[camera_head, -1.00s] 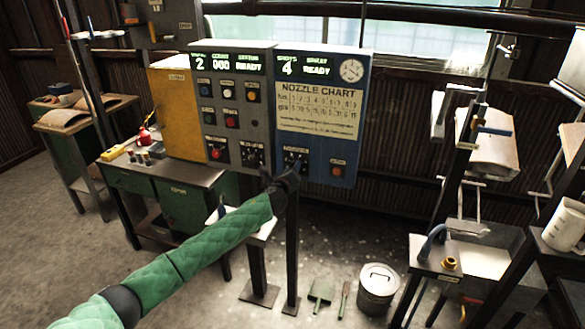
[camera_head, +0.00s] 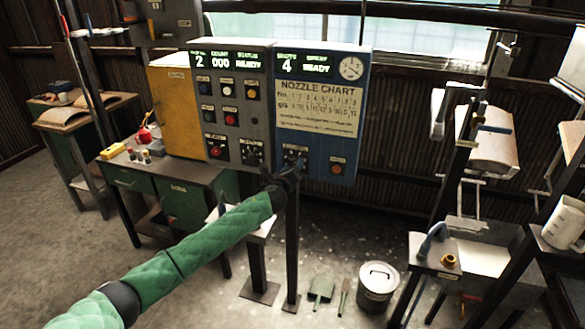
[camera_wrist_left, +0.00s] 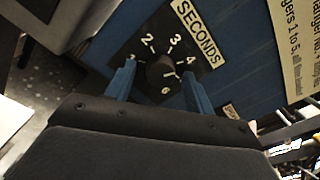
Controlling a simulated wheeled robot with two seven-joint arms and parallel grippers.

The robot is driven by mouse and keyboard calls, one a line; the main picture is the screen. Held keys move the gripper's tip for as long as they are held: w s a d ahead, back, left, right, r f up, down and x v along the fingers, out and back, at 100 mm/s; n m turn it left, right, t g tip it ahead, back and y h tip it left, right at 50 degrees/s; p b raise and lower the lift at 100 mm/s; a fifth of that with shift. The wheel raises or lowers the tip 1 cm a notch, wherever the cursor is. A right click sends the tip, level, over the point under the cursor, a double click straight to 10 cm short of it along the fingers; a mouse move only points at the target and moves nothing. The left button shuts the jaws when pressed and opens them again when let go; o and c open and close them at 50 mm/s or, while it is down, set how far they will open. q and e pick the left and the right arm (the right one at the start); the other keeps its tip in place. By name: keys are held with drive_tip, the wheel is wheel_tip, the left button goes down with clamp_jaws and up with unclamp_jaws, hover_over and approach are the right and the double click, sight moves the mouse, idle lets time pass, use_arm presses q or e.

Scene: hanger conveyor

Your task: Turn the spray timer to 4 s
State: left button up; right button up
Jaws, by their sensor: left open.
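The spray timer is a black dial plate (camera_wrist_left: 140,52) marked SECONDS, with numbers around a round dark knob (camera_wrist_left: 162,72). The 4 is at the plate's right; I cannot make out where the knob points. In the head view the timer plate (camera_head: 294,154) is low on the blue panel (camera_head: 318,152). My left gripper (camera_wrist_left: 160,70) is open, its two blue fingers on either side of the knob in the wrist view; contact is not clear. In the head view the left gripper (camera_head: 285,172) is just below the dial. My right gripper is not in view.
A grey panel (camera_head: 262,130) with buttons and another dial adjoins on the left. A post (camera_head: 291,245) stands below the panel. A metal bin (camera_head: 377,285) stands on the floor, and racks fill the right side.

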use_arm(q)
drive_tip(key=b+v, duration=0.2)
drive_tip(key=v, duration=0.5)
drive_tip(key=shift+s+b, duration=0.3)
drive_tip(key=shift+s, duration=0.05)
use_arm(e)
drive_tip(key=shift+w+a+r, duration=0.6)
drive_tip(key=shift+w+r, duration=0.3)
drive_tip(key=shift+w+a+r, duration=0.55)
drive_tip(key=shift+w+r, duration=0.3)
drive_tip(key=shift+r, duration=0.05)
use_arm(q)
drive_tip(key=shift+a, duration=0.1)
